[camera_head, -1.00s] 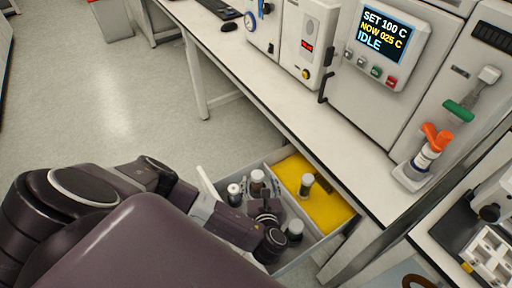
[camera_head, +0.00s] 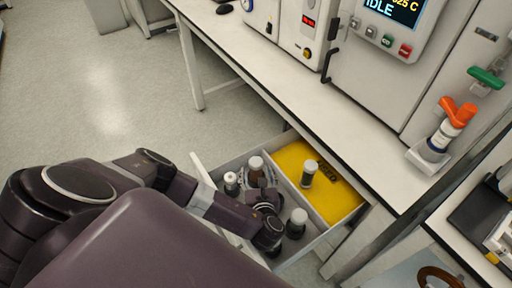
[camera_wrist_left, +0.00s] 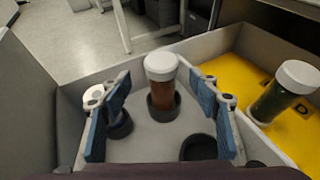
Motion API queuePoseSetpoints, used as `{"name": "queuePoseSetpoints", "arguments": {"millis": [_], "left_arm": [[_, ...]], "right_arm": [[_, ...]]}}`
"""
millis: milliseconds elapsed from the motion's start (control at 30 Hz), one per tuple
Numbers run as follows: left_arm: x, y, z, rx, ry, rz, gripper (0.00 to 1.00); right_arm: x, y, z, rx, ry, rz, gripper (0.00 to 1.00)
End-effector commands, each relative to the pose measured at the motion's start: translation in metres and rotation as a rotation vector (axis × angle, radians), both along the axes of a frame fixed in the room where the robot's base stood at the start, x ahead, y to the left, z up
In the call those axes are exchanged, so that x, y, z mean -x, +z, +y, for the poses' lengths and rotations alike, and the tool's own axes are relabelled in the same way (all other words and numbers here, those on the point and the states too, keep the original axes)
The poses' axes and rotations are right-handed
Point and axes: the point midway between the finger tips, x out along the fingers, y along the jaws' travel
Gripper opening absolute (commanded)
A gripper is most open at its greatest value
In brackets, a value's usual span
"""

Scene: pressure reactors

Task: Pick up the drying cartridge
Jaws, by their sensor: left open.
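Several capped cartridges stand in an open drawer (camera_head: 330,234); I cannot tell by label which is the drying cartridge. A brown one with a white cap (camera_wrist_left: 162,90) stands upright in a dark ring holder; it also shows in the head view (camera_head: 256,166). A dark green one (camera_wrist_left: 283,92) stands on the yellow mat, also in the head view (camera_head: 308,174). A white-capped one (camera_head: 231,183) is partly behind a finger in the wrist view. Another (camera_head: 297,222) stands near the front. My left gripper (camera_wrist_left: 162,108) is open and empty, its blue-padded fingers framing the brown cartridge from nearer the camera.
The drawer walls surround the gripper closely. An empty ring holder (camera_wrist_left: 199,148) lies to the right of the brown cartridge's base. The yellow mat (camera_head: 335,199) fills the right compartment. The bench (camera_head: 290,108) with its reactor cabinet stands above and behind the drawer.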

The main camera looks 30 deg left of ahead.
Motion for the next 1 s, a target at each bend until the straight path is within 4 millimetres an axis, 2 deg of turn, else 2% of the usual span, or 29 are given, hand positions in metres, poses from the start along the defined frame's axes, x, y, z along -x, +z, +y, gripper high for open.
{"name": "queuePoseSetpoints", "arguments": {"millis": [300,633,1000], "left_arm": [[-0.033,-0.017,0.025,-0.002,0.001,0.0,0.56],[-0.039,-0.02,0.029,0.0,-0.001,0.001,0.56],[-0.038,-0.02,0.029,0.0,0.0,0.001,0.16]], "right_arm": [[0.0,-0.002,0.009,-0.011,-0.004,0.0,0.52],[0.001,-0.002,0.007,-0.008,-0.002,0.002,0.52],[0.001,-0.002,0.001,-0.001,0.0,0.003,0.52]]}}
